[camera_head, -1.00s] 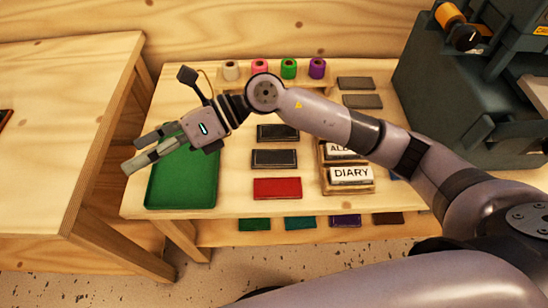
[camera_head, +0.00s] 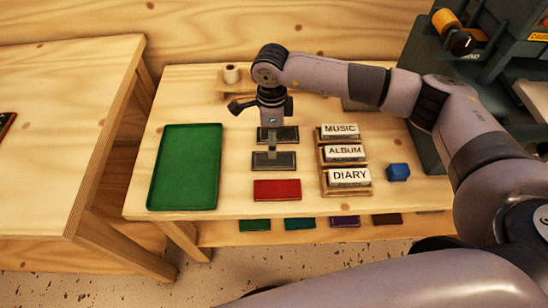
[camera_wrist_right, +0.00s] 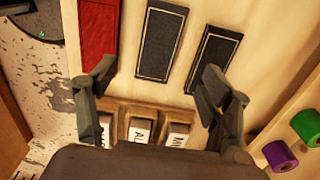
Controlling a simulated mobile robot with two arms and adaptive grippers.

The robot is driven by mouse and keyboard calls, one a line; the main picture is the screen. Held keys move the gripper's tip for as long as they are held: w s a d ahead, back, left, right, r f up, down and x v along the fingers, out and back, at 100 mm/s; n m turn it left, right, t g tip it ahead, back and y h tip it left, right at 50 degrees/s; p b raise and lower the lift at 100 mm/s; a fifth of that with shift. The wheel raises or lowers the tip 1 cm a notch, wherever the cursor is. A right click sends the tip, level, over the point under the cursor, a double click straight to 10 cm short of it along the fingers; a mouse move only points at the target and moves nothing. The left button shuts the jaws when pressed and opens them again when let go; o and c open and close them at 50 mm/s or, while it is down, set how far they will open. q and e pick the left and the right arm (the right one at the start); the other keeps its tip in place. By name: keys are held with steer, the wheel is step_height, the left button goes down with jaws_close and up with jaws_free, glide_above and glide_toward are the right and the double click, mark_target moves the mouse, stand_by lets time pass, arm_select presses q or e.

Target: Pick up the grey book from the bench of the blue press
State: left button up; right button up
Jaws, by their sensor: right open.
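On the wooden bench (camera_head: 240,208) lie two dark grey-black books with pale borders, the nearer (camera_head: 288,163) and the farther (camera_head: 291,134). In the wrist view the nearer (camera_wrist_right: 160,40) lies beside the farther (camera_wrist_right: 213,55). Another flat grey book (camera_head: 355,105) is mostly hidden behind my right arm. I cannot tell which is the grey book meant. My right gripper (camera_head: 272,152) points down over the two dark books, empty and open. In the wrist view its fingers (camera_wrist_right: 156,80) are spread wide. The blue press (camera_head: 425,140) stands at the right. My left gripper is out of view.
A red book (camera_head: 277,190) lies in front of the dark ones. A rack with DIARY, ALBUM and MUSIC blocks (camera_head: 349,176) and a blue cube (camera_head: 398,172) stand to the right. An empty green tray (camera_head: 184,168) lies left. Coloured rolls (camera_wrist_right: 280,156) stand behind.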

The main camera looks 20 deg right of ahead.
glide_above(272, 160)
step_height(272, 160, down, 4)
steer(key=shift+f, duration=0.1)
step_height(272, 160, down, 4)
steer(key=shift+f+p, duration=0.1)
steer(key=shift+p, duration=0.95)
steer(key=shift+f, duration=0.5)
steer(key=c, duration=1.3)
steer(key=shift+r, duration=0.1)
